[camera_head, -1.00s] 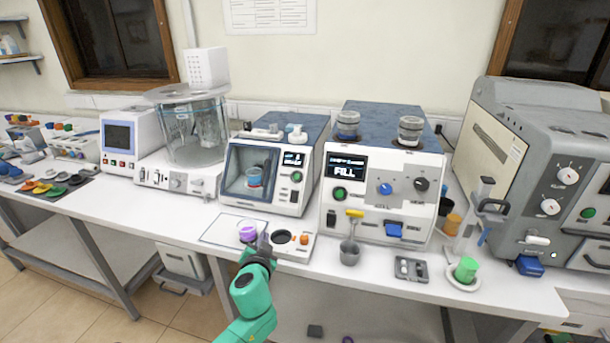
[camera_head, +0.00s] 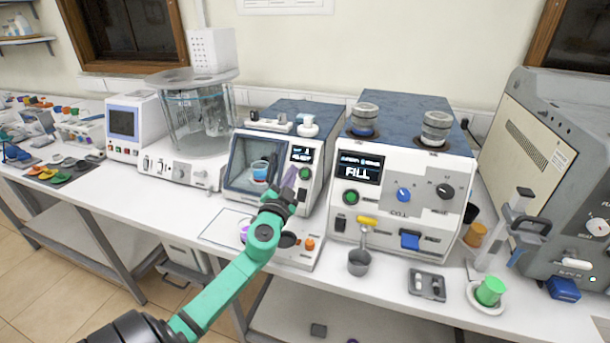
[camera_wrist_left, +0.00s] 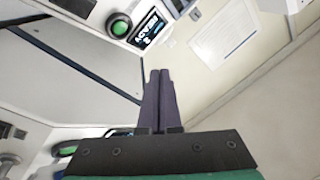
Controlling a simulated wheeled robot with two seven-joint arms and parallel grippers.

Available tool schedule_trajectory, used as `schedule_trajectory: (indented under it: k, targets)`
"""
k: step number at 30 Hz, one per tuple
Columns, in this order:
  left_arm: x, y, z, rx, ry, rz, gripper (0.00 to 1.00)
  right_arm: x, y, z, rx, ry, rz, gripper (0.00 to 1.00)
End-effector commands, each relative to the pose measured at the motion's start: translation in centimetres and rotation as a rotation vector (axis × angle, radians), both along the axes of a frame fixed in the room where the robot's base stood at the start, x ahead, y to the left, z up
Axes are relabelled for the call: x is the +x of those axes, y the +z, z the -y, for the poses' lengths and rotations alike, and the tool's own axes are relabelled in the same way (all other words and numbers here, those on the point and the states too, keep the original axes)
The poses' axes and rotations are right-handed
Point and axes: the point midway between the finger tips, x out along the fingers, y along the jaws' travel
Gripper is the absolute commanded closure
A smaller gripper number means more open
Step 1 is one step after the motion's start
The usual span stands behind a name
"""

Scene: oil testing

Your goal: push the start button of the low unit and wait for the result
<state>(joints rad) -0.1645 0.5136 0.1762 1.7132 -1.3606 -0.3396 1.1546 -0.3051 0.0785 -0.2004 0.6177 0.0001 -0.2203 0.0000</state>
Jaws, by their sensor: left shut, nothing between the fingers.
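The low unit (camera_head: 240,205) is a white box with a dark glass door and a blue-rimmed cup (camera_head: 259,170) inside. Its small lit display (camera_head: 301,154) sits above a round green start button (camera_head: 304,173). My left gripper (camera_head: 290,177) is shut and empty, raised in front of the low unit with its tips just left of the button in the head view. In the left wrist view, the shut fingers (camera_wrist_left: 160,75) point up the picture; a green button (camera_wrist_left: 119,27) and lit display (camera_wrist_left: 150,29) show beyond them. Contact with the button is not visible. My right gripper is not in view.
A taller unit (camera_head: 400,218) with a display reading FILL stands close on the right, a metal ladle cup (camera_head: 358,262) before it. A white plate with a dark disc and orange knob (camera_head: 310,243) lies below my arm. A green cup (camera_head: 490,290) stands farther right.

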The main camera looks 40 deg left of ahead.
Motion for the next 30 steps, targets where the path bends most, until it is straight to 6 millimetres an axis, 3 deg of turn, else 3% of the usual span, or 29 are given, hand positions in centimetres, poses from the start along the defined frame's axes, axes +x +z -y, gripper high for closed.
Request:
schedule_trajectory:
  k: [15,30]
  targets:
    - [5.3,-4.8,-1.9,-0.001,0.001,0.002,1.00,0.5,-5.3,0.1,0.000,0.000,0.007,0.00]
    - [5.9,-4.7,-2.0,0.001,0.001,-0.001,1.00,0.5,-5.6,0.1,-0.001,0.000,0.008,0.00]
